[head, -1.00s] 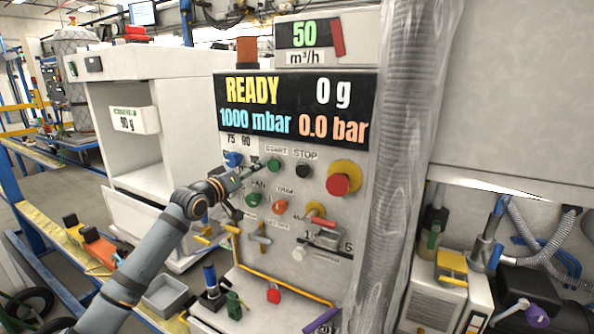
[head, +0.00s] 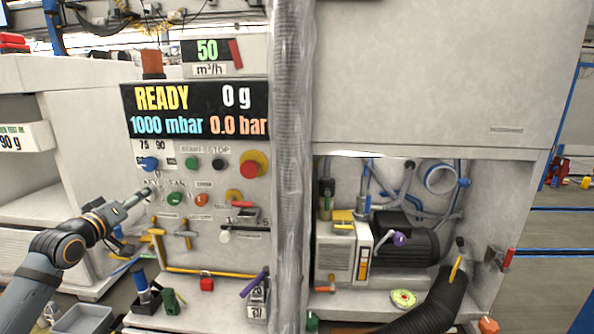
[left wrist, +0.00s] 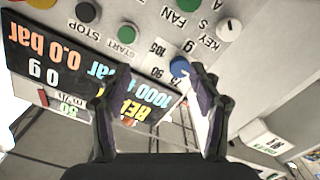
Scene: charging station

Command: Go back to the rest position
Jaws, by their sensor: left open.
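My left gripper (head: 136,200) reaches in from the left in the head view, close to the control panel (head: 225,175). In the left wrist view its two fingers (left wrist: 160,98) are spread apart with nothing between them. The panel shows a blue knob (head: 149,163), a green START button (head: 191,162), a black STOP button (head: 218,164) and a red emergency button (head: 250,168). The blue knob also shows beyond the right finger in the left wrist view (left wrist: 180,66). I cannot tell from these views whether a finger touches the panel. My right gripper is not in view.
A display (head: 195,110) reads READY, 0 g, 1000 mbar and 0.0 bar. A wrapped vertical hose (head: 291,150) stands right of the panel. An open bay holds a pump (head: 405,243) and a black hose (head: 437,305). A grey bin (head: 82,319) sits low on the left.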

